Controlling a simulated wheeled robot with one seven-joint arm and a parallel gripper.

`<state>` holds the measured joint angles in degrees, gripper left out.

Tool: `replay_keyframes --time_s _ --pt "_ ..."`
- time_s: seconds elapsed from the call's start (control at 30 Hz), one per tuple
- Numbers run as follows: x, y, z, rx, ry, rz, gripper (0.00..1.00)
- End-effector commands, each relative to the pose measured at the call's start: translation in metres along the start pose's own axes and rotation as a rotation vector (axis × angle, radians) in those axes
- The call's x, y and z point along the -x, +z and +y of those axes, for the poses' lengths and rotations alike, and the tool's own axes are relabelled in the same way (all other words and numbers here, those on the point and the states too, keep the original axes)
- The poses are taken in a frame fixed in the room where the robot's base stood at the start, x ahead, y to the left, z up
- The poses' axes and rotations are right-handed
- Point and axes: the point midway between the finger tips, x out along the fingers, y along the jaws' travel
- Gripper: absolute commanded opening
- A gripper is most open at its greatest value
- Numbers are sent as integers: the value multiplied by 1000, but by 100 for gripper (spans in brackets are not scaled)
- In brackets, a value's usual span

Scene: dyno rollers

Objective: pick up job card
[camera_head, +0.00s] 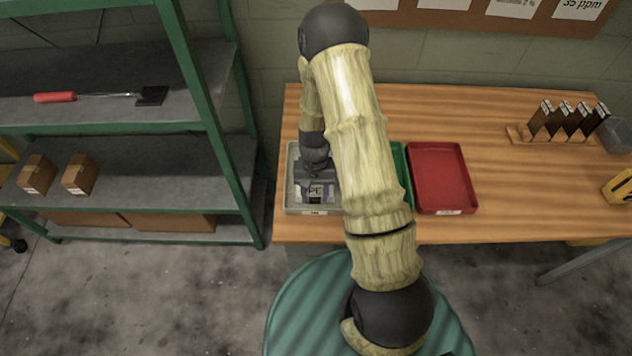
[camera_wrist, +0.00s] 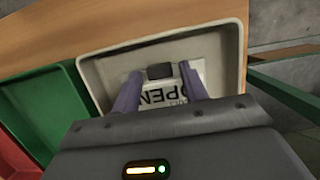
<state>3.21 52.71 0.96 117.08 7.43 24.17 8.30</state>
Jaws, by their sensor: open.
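The job card (camera_wrist: 168,76) is a white card with large dark letters, seen in the wrist view lying inside a grey tray (camera_wrist: 95,72). The letters read "OPEN" upside down there. A dark block (camera_wrist: 160,71) shows at the card's far edge. My gripper (camera_wrist: 160,88) is open, with its two purple fingers apart over the card and nothing clearly held between them. In the head view my gripper (camera_head: 316,190) is over the grey tray (camera_head: 292,200) at the left end of the table, and part of the card shows below it. The exact gap between fingers and card cannot be told.
A green tray (camera_head: 401,165) and a red tray (camera_head: 440,178) stand right of the grey tray on the wooden table (camera_head: 500,220). Dark upright items (camera_head: 560,120) stand at the right. A green metal shelf (camera_head: 205,100) stands left of the table.

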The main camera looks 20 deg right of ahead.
Motion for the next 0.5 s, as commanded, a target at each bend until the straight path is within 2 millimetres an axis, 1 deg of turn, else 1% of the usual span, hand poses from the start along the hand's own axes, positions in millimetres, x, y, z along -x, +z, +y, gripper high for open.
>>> replay_keyframes --time_s 0.13,0.17,0.3,0.33,0.5 --pt "0 0 0 0 0 -1 44" --pt "0 0 0 0 0 -1 42" --pt "-1 0 0 0 1 -1 14" --pt "-1 0 0 0 1 -1 12" --pt "1 1 0 0 0 -1 12"
